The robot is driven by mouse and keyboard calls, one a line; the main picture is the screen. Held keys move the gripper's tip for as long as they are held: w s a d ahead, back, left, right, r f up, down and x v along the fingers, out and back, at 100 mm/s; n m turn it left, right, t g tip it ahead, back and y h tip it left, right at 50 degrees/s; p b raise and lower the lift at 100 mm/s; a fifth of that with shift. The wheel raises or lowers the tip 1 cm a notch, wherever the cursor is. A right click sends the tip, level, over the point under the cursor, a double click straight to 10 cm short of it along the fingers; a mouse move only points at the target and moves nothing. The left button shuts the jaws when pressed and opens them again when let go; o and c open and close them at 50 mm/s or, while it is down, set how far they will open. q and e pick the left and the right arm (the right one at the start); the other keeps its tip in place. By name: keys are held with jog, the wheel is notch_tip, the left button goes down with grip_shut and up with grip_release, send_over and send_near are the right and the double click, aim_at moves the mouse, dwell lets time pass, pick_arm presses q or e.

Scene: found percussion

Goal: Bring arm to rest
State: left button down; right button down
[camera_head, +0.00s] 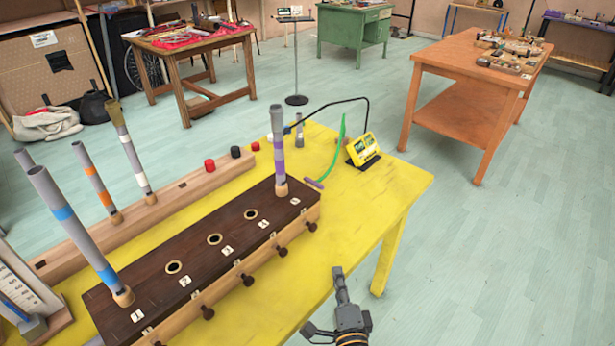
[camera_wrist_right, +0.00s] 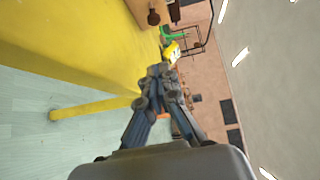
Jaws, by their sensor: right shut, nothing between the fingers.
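My right gripper (camera_head: 340,285) shows at the bottom of the head view, by the near edge of the yellow table (camera_head: 400,195). Its fingers are shut and empty. The gripper also shows in the right wrist view (camera_wrist_right: 160,75), its fingers together, with the yellow table (camera_wrist_right: 80,50) on the left of that picture. It appears apart from the table and everything on it. My left gripper is in neither view.
A dark wooden block (camera_head: 195,240) with numbered holes holds two upright grey tubes, one blue-banded (camera_head: 75,230), one purple-banded (camera_head: 278,150). A lighter rail (camera_head: 170,200) behind holds more tubes. A yellow timer-like box (camera_head: 363,149) stands at the table's far end.

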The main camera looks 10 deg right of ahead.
jog(key=s+a+f+n+g+y, duration=0.1)
jog(key=s+a+n+g+y, duration=0.55)
jog(key=n, duration=0.75)
jog(key=s+d+f+n+g+h, duration=0.1)
jog(key=s+d+n+g+h, duration=0.2)
jog(key=s+d, duration=0.4)
jog(key=s+d+f+n+g+h, duration=0.1)
jog(key=s+d+n+g+h, duration=0.15)
jog(key=s+d+g, duration=0.45)
jog(key=s+a+f+n, duration=0.1)
jog(key=s+f, duration=0.1)
jog(key=f, duration=1.2)
jog(key=s+a+f, duration=0.1)
jog(key=s+f, duration=0.2)
jog(key=f, duration=1.1)
jog(key=s+d+f, duration=0.3)
jog(key=s+f, duration=1.1)
jog(key=s, duration=0.2)
jog(key=shift+d+f, duration=0.15)
jog(key=shift+f, duration=0.05)
